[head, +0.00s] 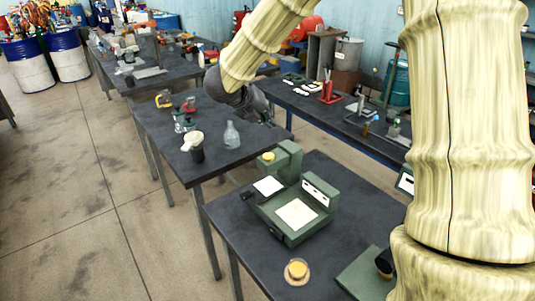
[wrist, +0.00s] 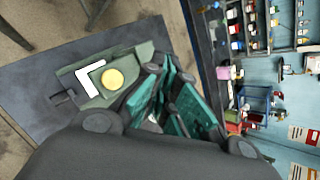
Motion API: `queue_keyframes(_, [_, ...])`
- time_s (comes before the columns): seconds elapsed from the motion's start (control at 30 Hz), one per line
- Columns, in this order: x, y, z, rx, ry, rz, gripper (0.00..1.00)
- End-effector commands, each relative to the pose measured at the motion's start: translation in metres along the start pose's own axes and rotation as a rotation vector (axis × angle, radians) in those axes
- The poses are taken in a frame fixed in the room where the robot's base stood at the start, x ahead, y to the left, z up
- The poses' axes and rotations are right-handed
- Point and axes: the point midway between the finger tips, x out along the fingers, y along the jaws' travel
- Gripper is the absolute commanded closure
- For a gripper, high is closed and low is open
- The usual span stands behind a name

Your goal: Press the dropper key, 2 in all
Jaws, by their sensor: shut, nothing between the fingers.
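I take this yellow key for the dropper key. A white square pad (head: 268,186) lies in front of it. In the wrist view the yellow key (wrist: 112,79) shows clear beside a white corner-shaped mark on green. My gripper (head: 268,121) is shut and empty, behind and above the device in the head view. In the wrist view its teal fingers (wrist: 165,95) are to the right of the key, apart from it in the picture. The height gap cannot be told.
A green scale-like unit (head: 297,214) with a white plate adjoins the device. A yellow-topped round piece (head: 297,271) sits at the table's front. A glass flask (head: 232,135) and a dark cup (head: 194,148) stand on the table behind. Shelves (wrist: 285,25) line the wall.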

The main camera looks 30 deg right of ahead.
Motion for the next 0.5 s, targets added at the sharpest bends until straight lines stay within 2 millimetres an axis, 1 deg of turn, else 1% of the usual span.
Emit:
queue_keyframes(0.23, [0.004,0.005,0.002,-0.003,0.003,-0.001,1.00])
queue_keyframes(0.5, [0.015,0.011,-0.005,-0.003,0.004,-0.003,1.00])
